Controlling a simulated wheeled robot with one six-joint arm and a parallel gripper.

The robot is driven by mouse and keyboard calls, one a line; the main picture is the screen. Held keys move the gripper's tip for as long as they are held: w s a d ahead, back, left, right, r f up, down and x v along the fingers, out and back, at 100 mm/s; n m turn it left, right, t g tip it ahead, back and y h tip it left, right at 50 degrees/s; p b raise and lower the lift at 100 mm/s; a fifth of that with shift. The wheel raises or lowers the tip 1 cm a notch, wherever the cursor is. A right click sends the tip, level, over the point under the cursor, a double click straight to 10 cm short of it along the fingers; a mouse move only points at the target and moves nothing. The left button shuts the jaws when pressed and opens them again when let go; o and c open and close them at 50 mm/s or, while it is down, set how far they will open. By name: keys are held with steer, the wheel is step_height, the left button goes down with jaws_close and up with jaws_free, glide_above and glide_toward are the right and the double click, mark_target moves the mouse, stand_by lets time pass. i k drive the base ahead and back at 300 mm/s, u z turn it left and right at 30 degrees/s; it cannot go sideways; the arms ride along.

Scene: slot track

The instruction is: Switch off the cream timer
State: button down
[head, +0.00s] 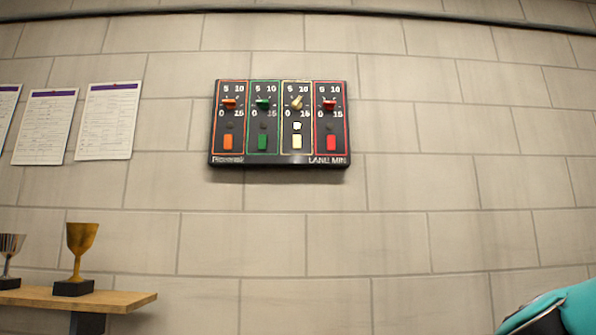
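A dark timer panel (280,163) hangs on the wall, with orange, green, cream and red columns from left to right. The cream timer is the third column. Its cream knob (297,102) is tilted, slanting toward the upper right, between the printed 5 and 10. The small lamp (297,126) under it is lit white. A cream button (297,142) sits below the lamp. The knobs of the other columns lie about level and their lamps look dark. My gripper is not in this view.
A teal and black shape (560,310) fills the lower right corner; I cannot tell what it is. A wooden shelf (130,299) at lower left holds a gold cup (80,245) and a silver cup (10,252). Paper sheets (110,120) hang on the left. The wall around the panel is bare.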

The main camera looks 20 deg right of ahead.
mark_target(297, 139)
steer(key=k, duration=0.5)
steer(key=u, duration=1.15)
steer(key=i, duration=1.05)
steer(key=z, duration=1.6)
steer(key=i, duration=0.5)
steer(key=z, duration=0.05)
